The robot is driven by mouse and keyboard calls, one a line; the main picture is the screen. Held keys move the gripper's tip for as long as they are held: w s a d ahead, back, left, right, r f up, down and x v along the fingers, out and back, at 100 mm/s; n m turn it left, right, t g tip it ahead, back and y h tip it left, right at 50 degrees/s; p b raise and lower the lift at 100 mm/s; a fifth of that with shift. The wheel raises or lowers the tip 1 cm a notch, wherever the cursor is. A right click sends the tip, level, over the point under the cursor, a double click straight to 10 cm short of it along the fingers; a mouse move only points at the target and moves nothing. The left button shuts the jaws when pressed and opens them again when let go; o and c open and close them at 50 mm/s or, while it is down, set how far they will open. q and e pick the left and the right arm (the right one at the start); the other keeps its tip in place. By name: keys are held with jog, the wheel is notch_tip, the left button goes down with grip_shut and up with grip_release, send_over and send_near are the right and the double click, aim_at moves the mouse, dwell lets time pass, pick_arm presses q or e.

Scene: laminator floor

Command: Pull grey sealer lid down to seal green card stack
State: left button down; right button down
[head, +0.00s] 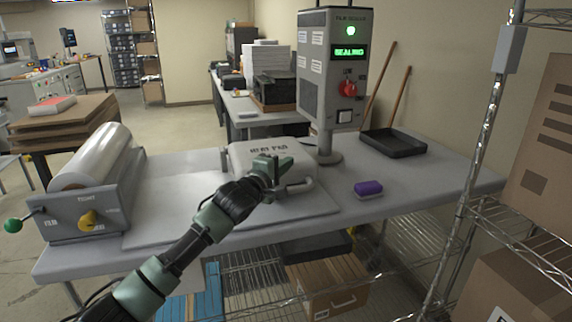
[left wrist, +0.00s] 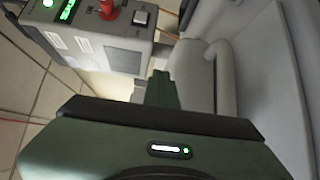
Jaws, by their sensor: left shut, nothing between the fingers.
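The grey sealer lid (head: 242,160) lies down over its base on the table, with lettering on its top. A bar handle (head: 300,186) runs along its front; a grey bar beside the fingers shows in the left wrist view (left wrist: 226,70). My left gripper (head: 275,166) is shut and empty, in front of the lid in the head view. Its fingers also show in the left wrist view (left wrist: 158,88). I cannot tell whether they touch the lid. The green card stack is not visible. My right gripper is not in view.
The control box (head: 332,65) on a post shows a green light and reads "SEALING". A film roll (head: 95,158) stands at the left. A wire rack borders the right side.

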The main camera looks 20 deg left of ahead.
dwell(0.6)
pick_arm(q)
jog(key=c, duration=1.3)
grip_release()
jog(key=shift+s, duration=0.1)
jog(key=shift+s+f, duration=0.15)
jog(key=shift+s, duration=0.15)
jog(key=shift+s+a+f+p, duration=0.1)
jog(key=shift+s+a+p, duration=0.35)
jog(key=shift+s, duration=1.7)
jog(key=shift+s+a+f+p, duration=0.1)
jog(key=shift+s+a+p, duration=0.4)
jog(key=shift+s, duration=1.6)
jog(key=shift+s+a+f+p, duration=0.1)
jog(key=shift+s+a+p, duration=0.35)
jog(key=shift+s, duration=1.7)
jog(key=shift+d, duration=0.1)
jog(key=shift+r, duration=0.1)
